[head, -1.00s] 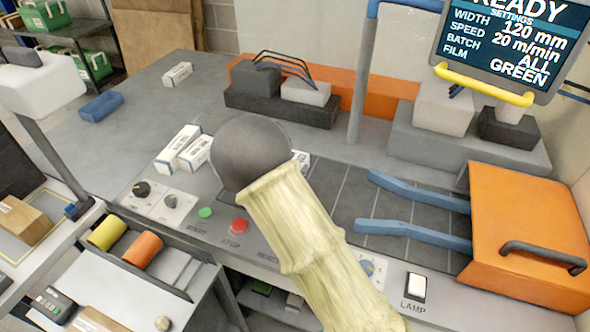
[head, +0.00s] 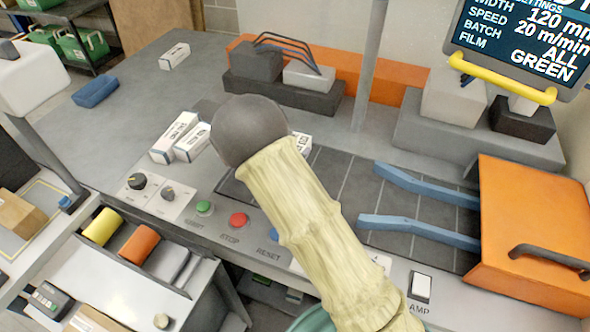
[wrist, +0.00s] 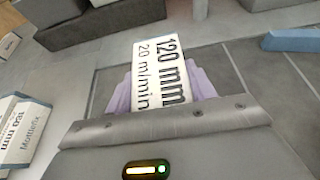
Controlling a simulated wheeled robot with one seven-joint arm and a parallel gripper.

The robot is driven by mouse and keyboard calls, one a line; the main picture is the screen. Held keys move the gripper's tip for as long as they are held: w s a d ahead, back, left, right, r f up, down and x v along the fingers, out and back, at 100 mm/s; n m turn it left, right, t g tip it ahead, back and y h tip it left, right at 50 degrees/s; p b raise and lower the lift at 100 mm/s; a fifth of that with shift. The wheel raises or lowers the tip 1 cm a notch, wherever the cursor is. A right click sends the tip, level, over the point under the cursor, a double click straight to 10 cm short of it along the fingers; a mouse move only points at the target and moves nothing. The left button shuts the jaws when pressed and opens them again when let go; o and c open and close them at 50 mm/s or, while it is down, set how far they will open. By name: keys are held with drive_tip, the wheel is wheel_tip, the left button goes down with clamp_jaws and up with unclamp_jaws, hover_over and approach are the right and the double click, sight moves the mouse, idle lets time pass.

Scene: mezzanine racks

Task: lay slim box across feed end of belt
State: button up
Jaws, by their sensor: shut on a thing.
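My gripper (wrist: 158,88) is shut on a slim white box (wrist: 163,75) printed "120 mm" and "20 m/min", with pale purple pads on both sides of it. In the head view my wrist and forearm hide most of the gripper, and part of a white box (head: 304,143) shows just right of the dark wrist joint. The dark segmented belt (head: 345,182) runs from beneath my arm toward an orange hood (head: 535,225) at right. The held box is over the belt's left part; whether it touches the surface I cannot tell.
Two white boxes (head: 174,138) lie left of the belt, and another (head: 175,56) lies farther back. Blue guide rails (head: 420,230) stand over the belt's right part. Buttons, including a red one (head: 238,220), line the front panel. Grey blocks (head: 285,95) stand behind.

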drive_tip(key=shift+f, duration=1.85)
drive_tip(key=shift+p, duration=0.3)
drive_tip(key=shift+d+f+p, duration=0.1)
drive_tip(key=shift+f+p, duration=0.3)
drive_tip(key=shift+f, duration=1.7)
drive_tip(key=shift+f, duration=0.15)
drive_tip(key=o, duration=1.2)
drive_tip(key=shift+c, duration=0.2)
